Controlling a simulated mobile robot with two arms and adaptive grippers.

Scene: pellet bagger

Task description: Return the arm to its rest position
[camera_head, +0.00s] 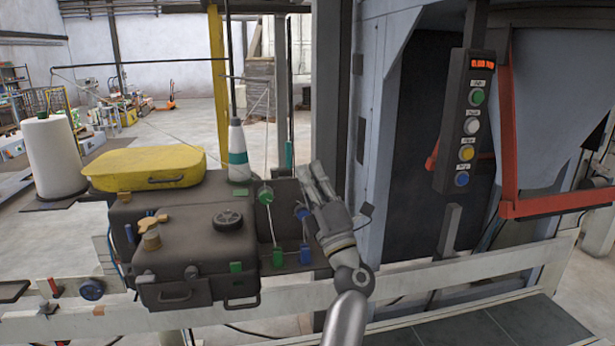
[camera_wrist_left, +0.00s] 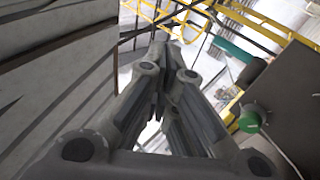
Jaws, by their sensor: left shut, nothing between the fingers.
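My left arm (camera_head: 346,315) rises from the bottom of the head view, right of centre. Its gripper (camera_head: 309,172) points up and away, in front of the dark machine post. In the left wrist view the fingers of the left gripper (camera_wrist_left: 170,58) come together at their tips, with nothing held between them. The gripper is close to the green and blue fittings in the head view; whether it touches them I cannot tell. My right gripper is in neither view.
A dark machine box (camera_head: 195,250) with a yellow case (camera_head: 145,168) behind it stands left of the gripper. A white cone with a green band (camera_head: 238,155) stands nearby. A button panel (camera_head: 466,120) hangs at right. A pale rail (camera_head: 470,270) crosses in front.

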